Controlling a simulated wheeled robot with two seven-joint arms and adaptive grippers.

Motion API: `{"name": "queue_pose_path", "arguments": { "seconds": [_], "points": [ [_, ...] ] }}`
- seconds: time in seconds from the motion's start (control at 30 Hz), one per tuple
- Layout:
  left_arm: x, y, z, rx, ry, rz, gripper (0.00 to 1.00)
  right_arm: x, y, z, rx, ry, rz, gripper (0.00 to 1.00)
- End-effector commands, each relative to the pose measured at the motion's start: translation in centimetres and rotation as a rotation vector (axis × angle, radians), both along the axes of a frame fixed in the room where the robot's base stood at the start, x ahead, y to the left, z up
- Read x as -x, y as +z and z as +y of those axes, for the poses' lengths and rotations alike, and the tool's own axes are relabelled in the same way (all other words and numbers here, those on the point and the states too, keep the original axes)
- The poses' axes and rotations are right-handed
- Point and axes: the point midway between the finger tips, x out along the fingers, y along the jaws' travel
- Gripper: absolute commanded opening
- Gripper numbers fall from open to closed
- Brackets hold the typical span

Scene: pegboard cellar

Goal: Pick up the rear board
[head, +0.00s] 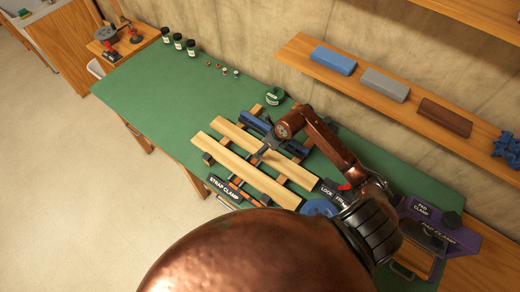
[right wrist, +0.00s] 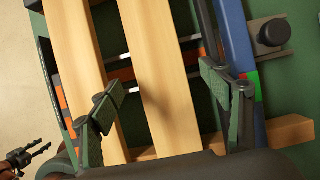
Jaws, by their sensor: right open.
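The rear board (head: 238,134) is a long pale plank lying on dark and wooden supports on the green table. The front board (head: 238,167) lies parallel, nearer to me. My right gripper (head: 264,152) is over the rear board. In the right wrist view its open fingers stand on either side of the rear board (right wrist: 155,60), with nothing held.
A strap clamp label block (head: 224,188) is at the front, a purple pad clamp holder (head: 440,232) at the right. A wall shelf (head: 300,58) overhangs the back.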

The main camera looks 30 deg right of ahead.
Motion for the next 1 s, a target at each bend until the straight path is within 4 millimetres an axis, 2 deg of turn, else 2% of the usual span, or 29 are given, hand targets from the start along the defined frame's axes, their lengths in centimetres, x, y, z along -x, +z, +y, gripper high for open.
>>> {"name": "queue_pose_path", "arguments": {
  "seconds": [0.2, 0.37, 0.5, 0.8, 1.0],
  "points": [
    [-1.9, 0.5, 0.0, 0.001, -0.005, -0.025, 0.40, -1.1, -2.7, 0.5, -0.002, 0.000, 0.001, 0.71],
    [-4.0, 0.7, -0.1, 0.002, -0.009, -0.051, 0.40, -1.4, -3.1, 0.7, 0.000, 0.003, 0.000, 0.71],
    [-4.1, 0.7, -0.1, 0.002, -0.010, -0.052, 0.40, -1.3, -3.1, 0.7, 0.001, 0.003, 0.001, 0.71],
    [-2.0, 0.6, 0.0, 0.000, -0.006, -0.026, 0.40, -1.3, -3.1, 0.6, 0.001, 0.003, 0.001, 0.50],
    [-1.9, 0.6, 0.1, 0.000, -0.005, -0.024, 0.40, -1.3, -3.1, 0.6, 0.001, 0.003, 0.001, 0.37]
  ]
}}
